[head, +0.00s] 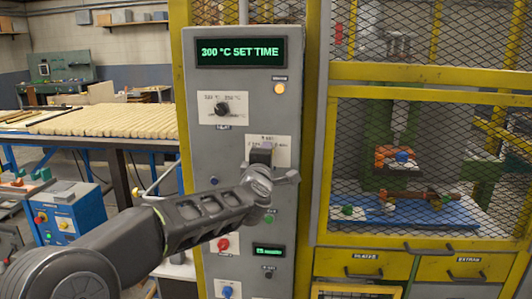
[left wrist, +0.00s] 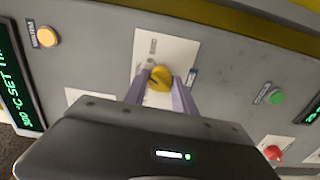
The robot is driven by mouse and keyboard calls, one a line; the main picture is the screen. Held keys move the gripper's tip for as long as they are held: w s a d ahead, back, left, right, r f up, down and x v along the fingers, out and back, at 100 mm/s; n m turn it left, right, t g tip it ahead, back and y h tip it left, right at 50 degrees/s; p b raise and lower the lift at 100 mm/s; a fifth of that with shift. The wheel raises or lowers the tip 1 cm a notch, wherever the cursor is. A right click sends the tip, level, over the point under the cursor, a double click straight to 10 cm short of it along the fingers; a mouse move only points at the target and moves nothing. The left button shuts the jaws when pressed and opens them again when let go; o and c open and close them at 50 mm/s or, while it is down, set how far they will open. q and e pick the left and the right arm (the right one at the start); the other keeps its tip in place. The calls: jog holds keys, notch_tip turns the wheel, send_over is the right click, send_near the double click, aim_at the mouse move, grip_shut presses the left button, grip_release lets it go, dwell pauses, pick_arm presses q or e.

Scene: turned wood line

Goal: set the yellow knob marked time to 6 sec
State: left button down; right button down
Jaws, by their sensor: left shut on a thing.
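The yellow knob (left wrist: 159,76) sits on a white dial plate (left wrist: 170,48) on the grey panel in the left wrist view. Its dark pointer line shows, but the scale marks are too small to read. My left gripper (left wrist: 161,82) has one finger on each side of the knob and is shut on it. In the head view my left gripper (head: 262,152) is in front of the dial plate (head: 283,152) and hides the knob. The panel display (head: 240,52) reads "300 °C SET TIME". My right gripper is not in view.
A black knob (head: 222,108) sits above left of my gripper, and an amber lamp (head: 280,88) is lit. A yellow mesh cage (head: 420,150) stands right of the panel.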

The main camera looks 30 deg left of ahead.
pick_arm(q)
jog(key=shift+m+p, duration=1.25)
jog(key=shift+m, duration=1.95)
jog(key=shift+f, duration=0.1)
jog(key=c, duration=1)
grip_release()
jog(key=b+v, duration=0.1)
jog(key=v, duration=0.7)
jog(key=shift+w+b, duration=0.1)
jog(key=shift+b, duration=0.2)
